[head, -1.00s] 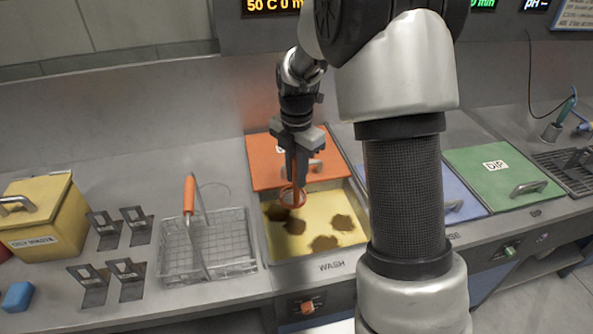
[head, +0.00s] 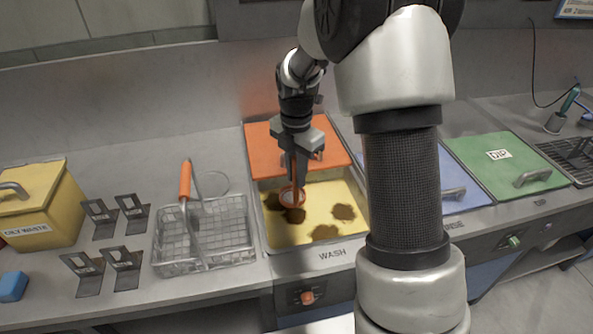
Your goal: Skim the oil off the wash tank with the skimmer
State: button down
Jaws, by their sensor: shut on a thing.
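The wash tank (head: 262,228) is open in the middle of the bench and holds yellow liquid. Several dark brown oil patches (head: 326,232) float on it. My gripper (head: 298,160) points down over the tank's back left part, shut on the orange skimmer (head: 292,196). The skimmer's ring end is at or just above the liquid beside a dark patch; I cannot tell how deep it sits. The orange lid (head: 262,150) lies behind the opening, partly hidden by my gripper.
A wire basket (head: 220,235) with an orange-handled tool (head: 185,185) stands left of the tank. Several metal holders (head: 85,270), a yellow oily waste bin (head: 45,205) and a blue block (head: 12,287) are further left. Blue (head: 455,180) and green (head: 510,170) lids lie right.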

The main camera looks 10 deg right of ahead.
aim_at(296, 192)
jog(key=shift+f+b, duration=2)
jog(key=shift+f, duration=1.55)
jog(key=shift+w, duration=0.1)
